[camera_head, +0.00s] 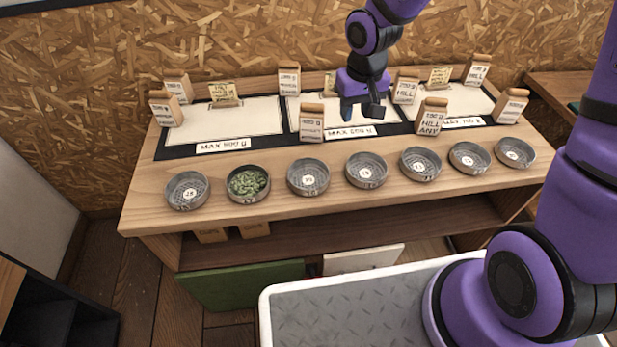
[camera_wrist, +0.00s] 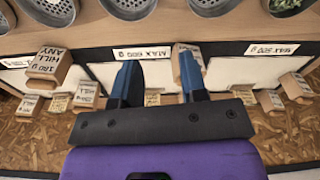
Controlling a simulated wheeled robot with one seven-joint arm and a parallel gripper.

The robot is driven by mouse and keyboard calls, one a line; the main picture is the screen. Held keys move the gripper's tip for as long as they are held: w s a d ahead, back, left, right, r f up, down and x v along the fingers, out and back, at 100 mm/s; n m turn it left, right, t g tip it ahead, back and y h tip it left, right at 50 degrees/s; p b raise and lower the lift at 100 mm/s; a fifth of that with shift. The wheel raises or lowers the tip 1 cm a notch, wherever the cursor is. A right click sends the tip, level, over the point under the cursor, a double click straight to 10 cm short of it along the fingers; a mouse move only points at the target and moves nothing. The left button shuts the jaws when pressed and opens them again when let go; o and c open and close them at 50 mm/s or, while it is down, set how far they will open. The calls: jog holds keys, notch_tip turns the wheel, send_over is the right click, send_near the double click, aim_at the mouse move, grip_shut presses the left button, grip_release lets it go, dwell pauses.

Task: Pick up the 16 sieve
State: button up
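The numbers are too small for me to tell surely which sieve is 16. My gripper (camera_head: 362,108) hangs over the middle white mat, behind the row. In the wrist view its fingers (camera_wrist: 160,88) are apart with nothing held; sieves (camera_wrist: 130,6) show beyond them at the top edge.
Three white mats with weight labels (camera_head: 350,131) lie behind the sieves. Several upright paper bags stand around them, including one (camera_head: 312,122) left of my gripper and one (camera_head: 431,116) to its right. A chipboard wall (camera_head: 180,45) closes the back.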

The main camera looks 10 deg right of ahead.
jog(key=a+f+g+y, duration=0.1)
jog(key=a+f, duration=0.3)
jog(key=f, duration=0.3)
send_over(327, 168)
notch_tip(327, 168, down, 6)
jog(key=shift+d+f, duration=0.1)
jog(key=shift+f, duration=2.75)
jog(key=shift+c, duration=0.4)
grip_shut()
